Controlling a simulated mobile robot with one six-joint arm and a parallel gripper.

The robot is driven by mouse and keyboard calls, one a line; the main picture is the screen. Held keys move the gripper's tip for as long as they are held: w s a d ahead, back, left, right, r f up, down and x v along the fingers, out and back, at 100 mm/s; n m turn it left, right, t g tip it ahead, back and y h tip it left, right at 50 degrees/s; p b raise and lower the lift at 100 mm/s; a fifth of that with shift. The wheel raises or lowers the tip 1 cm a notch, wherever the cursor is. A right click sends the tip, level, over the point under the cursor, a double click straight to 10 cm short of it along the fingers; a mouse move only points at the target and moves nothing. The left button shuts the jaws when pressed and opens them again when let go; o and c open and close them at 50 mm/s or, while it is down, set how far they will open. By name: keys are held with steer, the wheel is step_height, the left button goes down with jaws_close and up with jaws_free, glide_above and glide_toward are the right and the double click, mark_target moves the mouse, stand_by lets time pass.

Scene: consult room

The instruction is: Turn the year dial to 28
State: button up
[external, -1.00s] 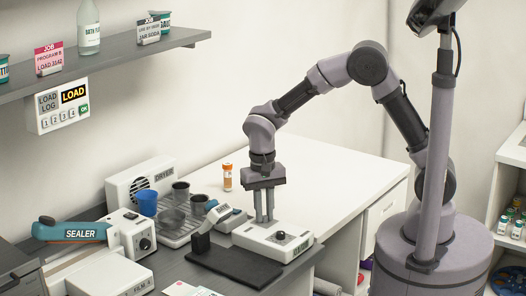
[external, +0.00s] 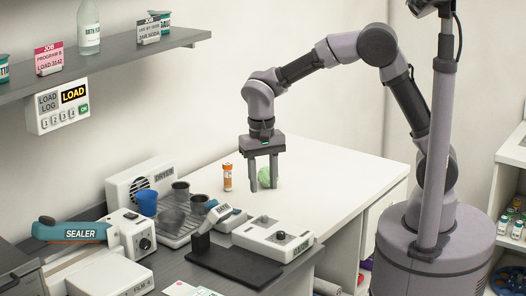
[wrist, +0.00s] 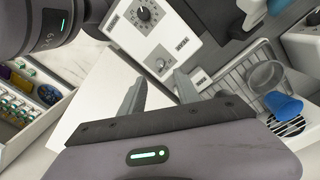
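A white box-shaped device (external: 255,240) with a label on its front sits on the counter below my gripper.
A dark flat pad (external: 235,262) lies left of the device. A rack with cups (external: 185,228) and a sealer (external: 80,233) are left. White counter at right is clear.

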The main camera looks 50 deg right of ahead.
step_height(320, 180, up, 8)
steer(key=p, duration=0.2)
steer(key=shift+a+r, duration=0.15)
steer(key=shift+r, duration=0.05)
steer(key=s+d+r+n+t+y+b, duration=0.1)
steer(key=s+d+r+t+y+b, duration=0.15)
steer(key=s+d, duration=0.5)
steer(key=s+d+f+t+b, duration=0.1)
steer(key=s+d, duration=0.2)
steer(key=s, duration=0.2)
steer(key=s+d+f+n+t+b, duration=0.1)
steer(key=s+d+t+b, duration=0.1)
steer(key=s, duration=0.4)
steer(key=shift+d+f, duration=0.4)
steer(key=shift+d, duration=0.45)
steer(key=shift+t, duration=0.25)
steer(key=shift+s, duration=0.1)
steer(key=shift+c, duration=0.5)
